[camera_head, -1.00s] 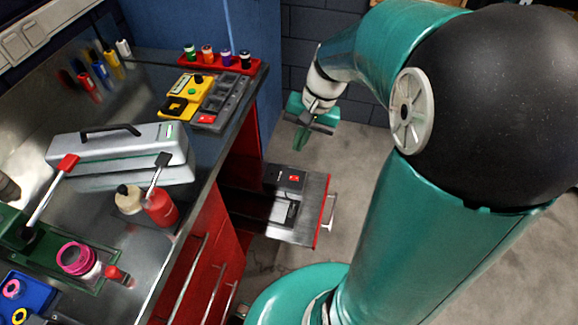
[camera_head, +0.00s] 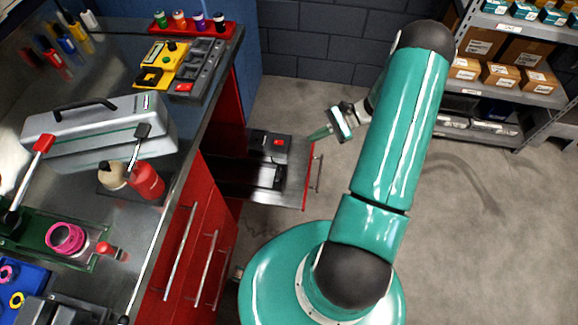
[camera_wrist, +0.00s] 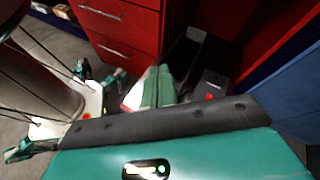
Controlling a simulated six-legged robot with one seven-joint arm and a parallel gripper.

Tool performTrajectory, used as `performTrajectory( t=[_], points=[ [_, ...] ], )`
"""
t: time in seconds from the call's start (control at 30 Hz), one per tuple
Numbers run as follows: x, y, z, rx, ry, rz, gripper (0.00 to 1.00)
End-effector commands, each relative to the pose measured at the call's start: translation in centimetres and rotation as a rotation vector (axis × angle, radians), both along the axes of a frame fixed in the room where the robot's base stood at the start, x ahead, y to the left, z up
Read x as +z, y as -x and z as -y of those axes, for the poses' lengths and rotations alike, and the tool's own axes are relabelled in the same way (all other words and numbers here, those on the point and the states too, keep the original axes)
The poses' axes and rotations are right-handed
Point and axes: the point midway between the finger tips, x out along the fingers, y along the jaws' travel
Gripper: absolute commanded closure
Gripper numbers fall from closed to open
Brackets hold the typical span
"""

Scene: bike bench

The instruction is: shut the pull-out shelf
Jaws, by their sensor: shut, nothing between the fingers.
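The pull-out shelf (camera_head: 296,186) juts out from the red bench cabinet. Its outer edge is red and carries a silver bar handle (camera_head: 319,172). A dark device with a red switch (camera_head: 279,142) and another dark item (camera_head: 279,177) lie on it. My gripper (camera_head: 312,136) is shut and empty, near the shelf's far outer corner, with its fingers pointing left towards the bench. I cannot tell whether it touches the shelf. In the wrist view the closed green fingers (camera_wrist: 158,84) overlap the shelf area, and they and the palm hide much of it.
The workbench (camera_head: 200,115) stands at left with a grey toolbox (camera_head: 100,130), bottles and trays on top. Red drawers with bar handles (camera_head: 180,240) lie below. Shelving with boxes (camera_head: 505,75) stands at back right. The floor (camera_head: 470,230) at right is clear.

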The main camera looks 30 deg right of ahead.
Motion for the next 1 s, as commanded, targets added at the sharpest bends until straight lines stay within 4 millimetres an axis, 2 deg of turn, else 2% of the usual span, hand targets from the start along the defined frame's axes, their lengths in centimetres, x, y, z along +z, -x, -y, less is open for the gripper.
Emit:
performTrajectory(
  t=[0.03,0.2,0.4,0.5,0.6,0.77,1.0],
  points=[
    [-1.9,0.5,0.5,-0.047,-0.05,-0.016,1.0],
    [-7.1,2.0,1.8,-0.199,-0.198,-0.048,1.0],
    [-12.9,4.1,2.5,-0.379,-0.37,-0.068,1.0],
    [-15.2,5.0,2.6,-0.451,-0.437,-0.072,1.0],
    [-16.5,5.6,2.6,-0.497,-0.478,-0.073,1.0],
    [-17.1,5.6,2.3,-0.519,-0.499,-0.074,1.0],
    [-17.0,3.5,-0.4,-0.514,-0.498,-0.075,1.0]
  ],
)
